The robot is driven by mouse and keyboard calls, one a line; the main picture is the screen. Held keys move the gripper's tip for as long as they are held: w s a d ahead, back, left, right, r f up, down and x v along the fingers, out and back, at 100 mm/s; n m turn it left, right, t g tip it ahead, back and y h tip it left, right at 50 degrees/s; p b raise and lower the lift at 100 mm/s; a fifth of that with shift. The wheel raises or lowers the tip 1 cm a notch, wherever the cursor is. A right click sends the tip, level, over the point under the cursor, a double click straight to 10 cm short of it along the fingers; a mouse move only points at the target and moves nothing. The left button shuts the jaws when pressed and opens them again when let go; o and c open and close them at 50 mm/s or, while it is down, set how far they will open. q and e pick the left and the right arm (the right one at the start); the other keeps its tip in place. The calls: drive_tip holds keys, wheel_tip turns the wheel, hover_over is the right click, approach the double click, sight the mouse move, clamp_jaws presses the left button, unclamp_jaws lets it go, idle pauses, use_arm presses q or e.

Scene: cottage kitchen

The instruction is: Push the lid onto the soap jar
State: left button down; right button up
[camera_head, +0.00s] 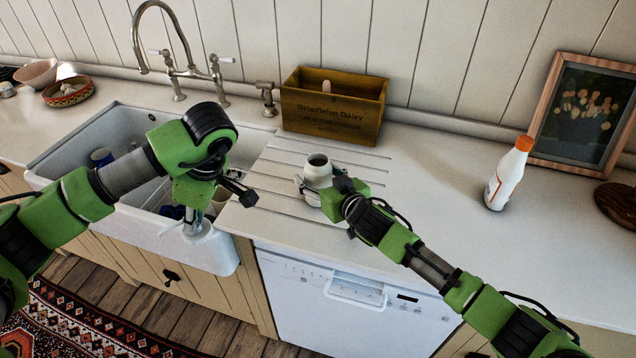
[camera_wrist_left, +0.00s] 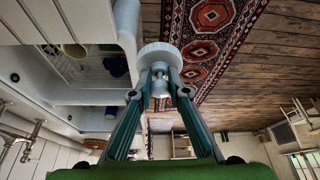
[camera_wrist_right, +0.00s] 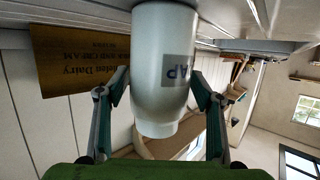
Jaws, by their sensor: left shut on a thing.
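The white soap jar (camera_head: 318,172) stands on the grooved drainboard right of the sink, its dark mouth facing up and open. My right gripper (camera_head: 328,192) has its fingers against both sides of the jar; the right wrist view shows the jar (camera_wrist_right: 160,80) with its grey label between them. My left gripper (camera_head: 193,214) is shut on the metal knob of the round white lid (camera_head: 198,233). The lid hangs over the sink's front edge, left of the jar and apart from it. The left wrist view shows the lid (camera_wrist_left: 160,54) at the fingertips.
A wooden dairy crate (camera_head: 335,105) stands behind the jar. The sink (camera_head: 75,150) holds mugs. A white bottle with an orange cap (camera_head: 508,175) and a picture frame (camera_head: 580,115) stand to the right. Counter between jar and bottle is mostly free behind my right arm.

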sight(200, 227)
drive_tip(key=c, duration=1.1)
use_arm(q)
drive_tip(key=shift+f, duration=0.1)
use_arm(e)
drive_tip(key=shift+r, duration=0.2)
use_arm(q)
drive_tip(key=shift+f+b, duration=0.45)
drive_tip(key=shift+b, duration=0.05)
use_arm(e)
drive_tip(key=shift+r, duration=1.05)
use_arm(q)
drive_tip(key=shift+f+b, duration=0.5)
drive_tip(key=shift+b, duration=0.05)
drive_tip(key=shift+f+b, duration=0.65)
drive_tip(key=shift+f, duration=0.05)
drive_tip(key=shift+f+b, duration=0.3)
use_arm(e)
drive_tip(key=shift+s+d+r, duration=0.4)
drive_tip(key=shift+s+r, duration=1.35)
drive_tip(key=shift+s, duration=0.5)
drive_tip(key=shift+s+d+r, duration=0.45)
drive_tip(key=shift+s+r, duration=1.35)
drive_tip(key=shift+s, duration=0.5)
drive_tip(key=shift+s+d+r, duration=0.4)
drive_tip(key=shift+s+r, duration=1.35)
drive_tip(key=shift+s, duration=0.5)
